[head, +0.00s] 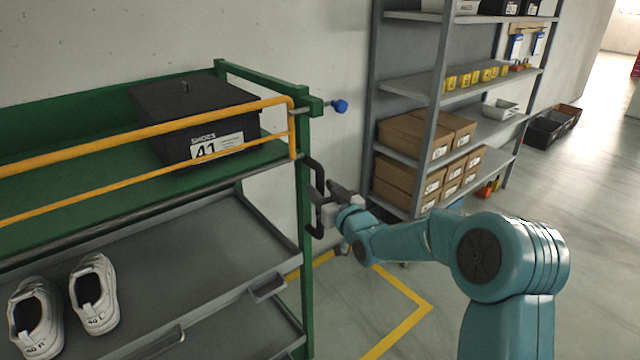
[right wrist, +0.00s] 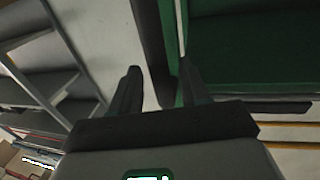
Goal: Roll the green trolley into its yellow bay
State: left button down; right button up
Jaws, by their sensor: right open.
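The green trolley (head: 305,260) stands at the left in the head view, with yellow rails and grey lower shelves. Its black upright handle (head: 316,200) is on the right end post. My right gripper (head: 328,200) is at this handle. In the right wrist view my right gripper (right wrist: 157,85) is open, and the dark handle bar (right wrist: 150,45) appears between its fingers; contact cannot be told. Yellow floor lines of the bay (head: 412,309) show right of and behind the trolley's end, partly hidden by the trolley and my arm. My left gripper is not in view.
A black shoe box (head: 195,115) marked 41 sits on the trolley's top, and white shoes (head: 93,292) lie on a lower shelf. A grey rack (head: 440,85) with brown boxes (head: 405,180) stands behind at the right. Open floor lies at the far right.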

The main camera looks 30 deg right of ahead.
jog(key=shift+w+d, duration=0.1)
jog(key=shift+w, duration=0.85)
grip_shut()
jog(key=shift+d, duration=0.1)
